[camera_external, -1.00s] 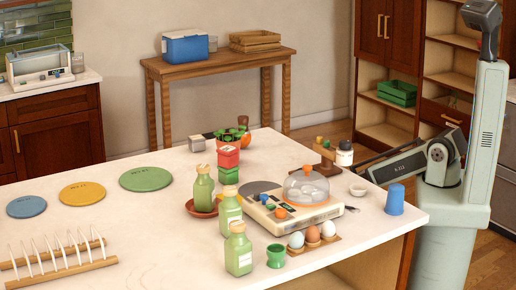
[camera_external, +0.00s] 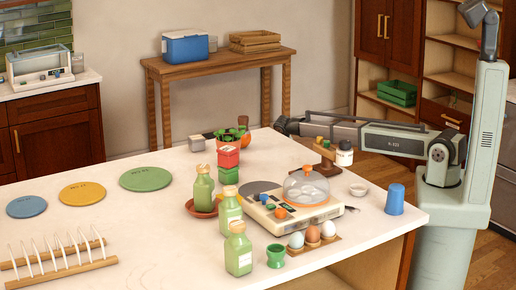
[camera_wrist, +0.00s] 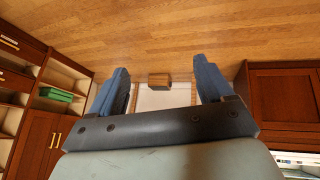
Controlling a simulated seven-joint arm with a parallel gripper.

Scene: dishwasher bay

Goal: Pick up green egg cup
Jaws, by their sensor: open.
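The green egg cup (camera_external: 276,255) stands empty on the white counter near its front edge, just right of a green bottle and left of the egg holder. My gripper shows in the wrist view (camera_wrist: 163,88) with its two blue fingers apart and nothing between them. In the external view my arm reaches left over the far side of the counter, its end (camera_external: 284,126) near the back edge. It is far behind the egg cup and higher. The egg cup is not in the wrist view.
Green bottles (camera_external: 238,254) stand close left of the cup. An egg holder (camera_external: 314,243) with eggs and an egg cooker (camera_external: 295,215) are right and behind. A blue cup (camera_external: 395,200) stands at the right. Plates (camera_external: 83,194) and a rack (camera_external: 60,262) are left. The counter's left middle is clear.

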